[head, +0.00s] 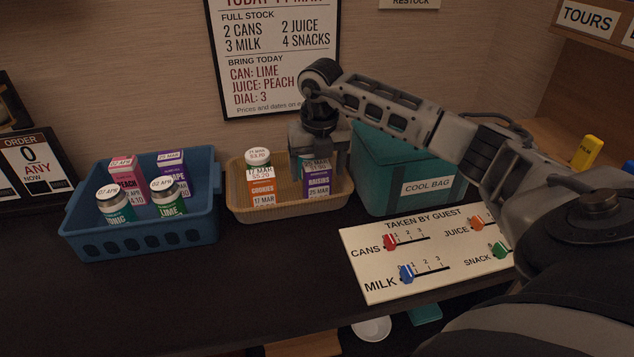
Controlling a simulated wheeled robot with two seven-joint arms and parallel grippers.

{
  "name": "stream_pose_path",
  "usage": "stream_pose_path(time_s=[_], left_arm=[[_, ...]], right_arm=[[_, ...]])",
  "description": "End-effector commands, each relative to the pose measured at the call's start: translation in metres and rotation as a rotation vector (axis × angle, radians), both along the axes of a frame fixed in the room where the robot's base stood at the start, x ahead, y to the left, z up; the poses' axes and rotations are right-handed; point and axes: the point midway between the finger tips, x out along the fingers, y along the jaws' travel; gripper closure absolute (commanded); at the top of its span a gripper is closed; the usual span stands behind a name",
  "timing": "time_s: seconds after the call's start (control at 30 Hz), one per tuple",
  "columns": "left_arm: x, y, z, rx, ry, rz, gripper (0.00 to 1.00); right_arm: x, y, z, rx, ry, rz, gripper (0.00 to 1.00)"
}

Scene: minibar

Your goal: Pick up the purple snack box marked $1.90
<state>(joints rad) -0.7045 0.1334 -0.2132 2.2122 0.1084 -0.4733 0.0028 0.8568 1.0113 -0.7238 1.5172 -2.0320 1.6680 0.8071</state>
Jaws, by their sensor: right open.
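A purple box marked RAISINS and 25 MAR (318,186) stands in the tan basket (243,213), at its right side. No price is readable on it from here. My right gripper (319,158) is open and points down right over this box, its fingers at the box's top. I cannot tell whether the fingers touch it. An orange and white COOKIES box (262,190) stands to its left in the same basket, with a white-topped item (257,157) behind it. My left gripper is not in view.
A blue crate (140,243) with cans and cartons stands left. A teal cool bag (395,180) stands close right of the basket. A counter board with sliders (440,282) lies in front right. The dark counter (220,295) before the basket is clear.

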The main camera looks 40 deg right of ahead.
Motion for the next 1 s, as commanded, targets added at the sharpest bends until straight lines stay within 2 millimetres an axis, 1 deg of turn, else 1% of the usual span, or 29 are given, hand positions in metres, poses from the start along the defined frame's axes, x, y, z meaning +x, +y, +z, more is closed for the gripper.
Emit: stream_pose_path(time_s=[0.03,0.1,0.23,0.33,0.53,0.57,0.6,0.67,0.7,0.73,1.0], left_arm=[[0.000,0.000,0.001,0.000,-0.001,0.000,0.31],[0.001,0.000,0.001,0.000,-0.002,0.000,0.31],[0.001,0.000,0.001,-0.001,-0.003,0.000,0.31],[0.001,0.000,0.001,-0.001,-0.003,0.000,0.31],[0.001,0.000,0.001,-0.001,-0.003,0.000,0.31],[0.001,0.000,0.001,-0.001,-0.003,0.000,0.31],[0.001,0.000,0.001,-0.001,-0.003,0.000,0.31],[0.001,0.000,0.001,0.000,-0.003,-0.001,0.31],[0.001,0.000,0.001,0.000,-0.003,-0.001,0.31],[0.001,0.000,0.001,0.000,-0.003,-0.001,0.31],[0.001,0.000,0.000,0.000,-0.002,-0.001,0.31]], right_arm=[[0.001,-0.001,-0.009,0.000,0.004,-0.001,0.24],[0.004,-0.003,-0.020,0.002,0.005,-0.002,0.24],[0.006,-0.004,-0.036,0.001,0.003,0.000,0.24],[0.007,-0.004,-0.042,0.000,0.001,0.000,0.24],[0.007,-0.004,-0.042,0.000,0.000,0.000,0.24],[0.007,-0.004,-0.042,0.000,0.000,0.000,0.26],[0.007,-0.004,-0.042,0.000,0.000,0.000,0.38],[0.007,-0.004,-0.042,0.000,0.000,0.000,0.54],[0.007,-0.004,-0.042,0.000,0.000,0.000,0.65],[0.007,-0.004,-0.042,0.000,0.000,0.000,0.73],[0.007,-0.005,-0.041,0.000,0.000,0.000,0.73]])
